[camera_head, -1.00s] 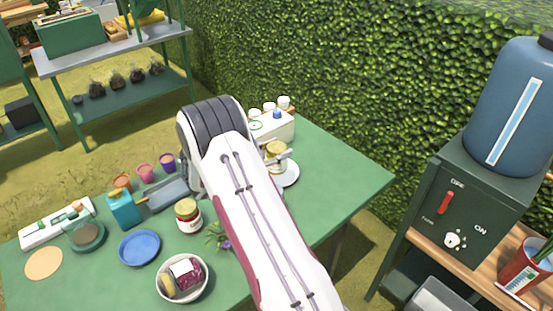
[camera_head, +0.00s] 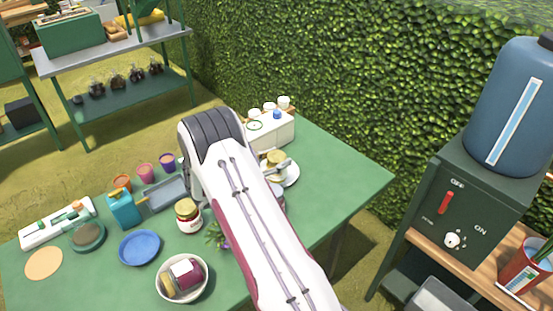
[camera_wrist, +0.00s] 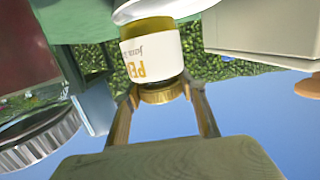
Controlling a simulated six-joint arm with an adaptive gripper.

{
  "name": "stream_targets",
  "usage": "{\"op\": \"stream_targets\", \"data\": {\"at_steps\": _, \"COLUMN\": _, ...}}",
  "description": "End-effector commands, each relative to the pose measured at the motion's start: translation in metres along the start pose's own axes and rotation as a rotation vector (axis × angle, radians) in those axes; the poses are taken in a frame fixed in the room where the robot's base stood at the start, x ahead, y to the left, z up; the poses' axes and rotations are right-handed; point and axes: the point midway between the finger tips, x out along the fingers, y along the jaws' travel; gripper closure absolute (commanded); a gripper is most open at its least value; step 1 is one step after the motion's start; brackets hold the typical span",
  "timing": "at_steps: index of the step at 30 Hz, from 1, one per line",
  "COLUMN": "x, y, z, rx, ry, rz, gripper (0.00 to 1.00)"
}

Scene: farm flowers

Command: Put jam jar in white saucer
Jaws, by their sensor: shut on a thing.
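The jam jar (camera_head: 276,157) has a gold lid and a pale label. In the wrist view it shows upside down (camera_wrist: 152,55). My gripper (camera_wrist: 163,108) has a finger on each side of its gold lid and is shut on it. The white saucer (camera_head: 292,178) is at the back right of the green table. It also shows at the top edge of the wrist view (camera_wrist: 165,10), right at the jar's base. The jar is over the saucer; I cannot tell if its base touches. My arm hides part of the area in front.
A white box (camera_head: 272,130) with cups stands behind the saucer. A second jar (camera_head: 188,214), a blue plate (camera_head: 139,262) and a filled white bowl (camera_head: 207,290) are left of my arm. The table's right side (camera_head: 345,175) is clear. A silver-lidded jar (camera_wrist: 35,140) shows close by.

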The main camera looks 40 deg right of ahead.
Motion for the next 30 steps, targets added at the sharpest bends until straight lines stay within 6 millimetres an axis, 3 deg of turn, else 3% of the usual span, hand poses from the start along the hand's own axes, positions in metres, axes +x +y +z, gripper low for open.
{"op": "stream_targets", "data": {"at_steps": 23, "x": 0.002, "y": 0.000, "z": 0.011, "rx": 0.001, "ry": 0.001, "rz": 0.000, "gripper": 0.96}}
{"op": "stream_targets", "data": {"at_steps": 24, "x": 0.002, "y": 0.000, "z": 0.013, "rx": -0.001, "ry": -0.002, "rz": 0.000, "gripper": 0.49}}
{"op": "stream_targets", "data": {"at_steps": 25, "x": 0.002, "y": 0.000, "z": 0.013, "rx": -0.001, "ry": -0.002, "rz": 0.000, "gripper": 0.43}}
{"op": "stream_targets", "data": {"at_steps": 30, "x": 0.002, "y": 0.001, "z": 0.014, "rx": -0.003, "ry": -0.003, "rz": 0.000, "gripper": 0.43}}
